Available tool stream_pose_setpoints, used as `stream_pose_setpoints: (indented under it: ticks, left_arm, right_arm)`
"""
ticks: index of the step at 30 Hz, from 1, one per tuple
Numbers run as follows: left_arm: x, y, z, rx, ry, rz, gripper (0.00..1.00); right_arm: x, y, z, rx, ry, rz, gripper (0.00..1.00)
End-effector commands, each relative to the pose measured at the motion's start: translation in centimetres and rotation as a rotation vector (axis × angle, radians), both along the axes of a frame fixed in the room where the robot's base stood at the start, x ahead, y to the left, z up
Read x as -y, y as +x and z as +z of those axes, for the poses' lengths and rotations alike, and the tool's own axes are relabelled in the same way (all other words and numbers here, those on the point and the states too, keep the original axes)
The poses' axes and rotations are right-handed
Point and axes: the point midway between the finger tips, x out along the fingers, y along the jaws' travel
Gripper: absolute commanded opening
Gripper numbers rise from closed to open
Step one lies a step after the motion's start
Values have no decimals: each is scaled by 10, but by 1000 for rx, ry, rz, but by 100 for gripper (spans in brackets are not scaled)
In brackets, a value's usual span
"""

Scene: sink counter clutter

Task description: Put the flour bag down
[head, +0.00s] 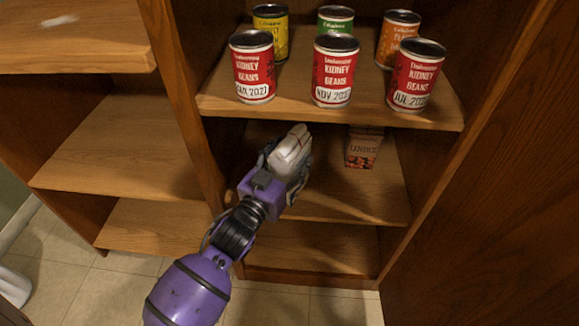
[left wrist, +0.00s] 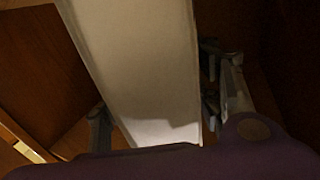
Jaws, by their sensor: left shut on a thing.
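The flour bag (head: 291,150) is a pale, whitish packet in my left gripper (head: 287,165), seen in the head view in front of the middle shelf. In the left wrist view the bag (left wrist: 145,70) fills the middle as a long pale block, with the fingers of my left gripper (left wrist: 160,125) on both sides of it. The gripper is shut on it. The bag looks tilted in the head view. I cannot tell whether its underside touches the shelf (head: 345,200). My right gripper is not in view.
A small box labelled lentils (head: 363,150) stands at the back right of the middle shelf. The upper shelf (head: 290,108) holds several cans, with a red kidney beans can (head: 334,72) in front. Wooden uprights (head: 187,90) bound the compartment. The shelf's front right is clear.

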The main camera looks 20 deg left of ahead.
Motion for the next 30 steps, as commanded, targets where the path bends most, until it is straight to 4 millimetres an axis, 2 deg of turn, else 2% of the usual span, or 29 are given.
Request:
stream_pose_setpoints:
  ticks: [1,4,17,18,21,30]
  left_arm:
    - [0,0,-11,4,-1,-1,0]
    - [-2,0,-22,5,1,-2,0]
    - [-3,-1,-23,7,0,-2,0]
    - [-4,-1,-26,-1,1,-1,63]
    - [-4,-1,-26,-1,1,-1,76]
    - [-4,-1,-26,-1,1,-1,77]
  right_arm:
    - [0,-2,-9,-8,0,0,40]
    - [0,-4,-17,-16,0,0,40]
    - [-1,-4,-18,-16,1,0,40]
    - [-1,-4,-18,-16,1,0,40]
    - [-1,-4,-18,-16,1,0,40]
    - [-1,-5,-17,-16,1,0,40]
